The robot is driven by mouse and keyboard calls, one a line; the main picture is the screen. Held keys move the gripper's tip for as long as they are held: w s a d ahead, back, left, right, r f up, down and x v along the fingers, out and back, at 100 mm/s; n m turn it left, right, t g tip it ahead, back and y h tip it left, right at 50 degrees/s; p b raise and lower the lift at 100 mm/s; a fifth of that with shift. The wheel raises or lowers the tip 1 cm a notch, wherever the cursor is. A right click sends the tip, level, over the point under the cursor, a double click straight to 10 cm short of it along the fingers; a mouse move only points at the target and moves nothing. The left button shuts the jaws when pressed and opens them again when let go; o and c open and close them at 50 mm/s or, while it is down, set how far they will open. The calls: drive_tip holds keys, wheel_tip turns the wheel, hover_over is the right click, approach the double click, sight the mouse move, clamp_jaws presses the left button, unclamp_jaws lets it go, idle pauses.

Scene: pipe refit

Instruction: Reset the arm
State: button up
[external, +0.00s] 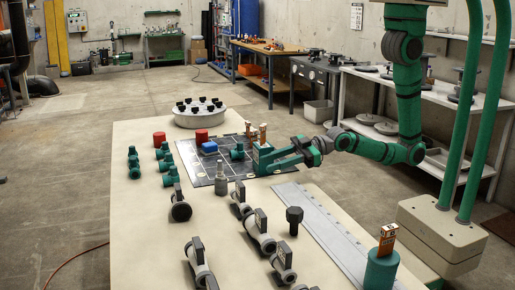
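My gripper (287,160) is at the right edge of the black gridded mat, at the end of my green arm, which comes in from the upper right. The picture is too small to tell whether the fingers touch the holder or are open or shut. On the black mat (207,172) are a blue block (209,147), a red piece (202,135) and a teal fitting (237,153).
A white round flange (199,113) with black knobs stands at the table's far end. Teal fittings (134,162) and a red cylinder (159,139) line the left. Grey valves (259,232), a long grey plate (327,232) and a teal cup (381,270) are nearer. Bare tabletop (140,225) lies front left.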

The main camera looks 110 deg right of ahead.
drive_tip(key=s+f, duration=0.1)
drive_tip(key=s, duration=0.2)
drive_tip(key=s+f, duration=0.1)
drive_tip(key=s, duration=0.2)
drive_tip(key=s+f, duration=0.1)
drive_tip(key=s, duration=0.1)
drive_tip(key=shift+s+d+f, duration=0.2)
drive_tip(key=shift+s+f, duration=0.1)
drive_tip(key=shift+s, duration=0.1)
drive_tip(key=s+d+r+m, duration=0.1)
drive_tip(key=s+r+m, duration=0.1)
drive_tip(key=s, duration=2.2)
drive_tip(key=shift+s+r, duration=0.2)
drive_tip(key=shift+r, duration=0.15)
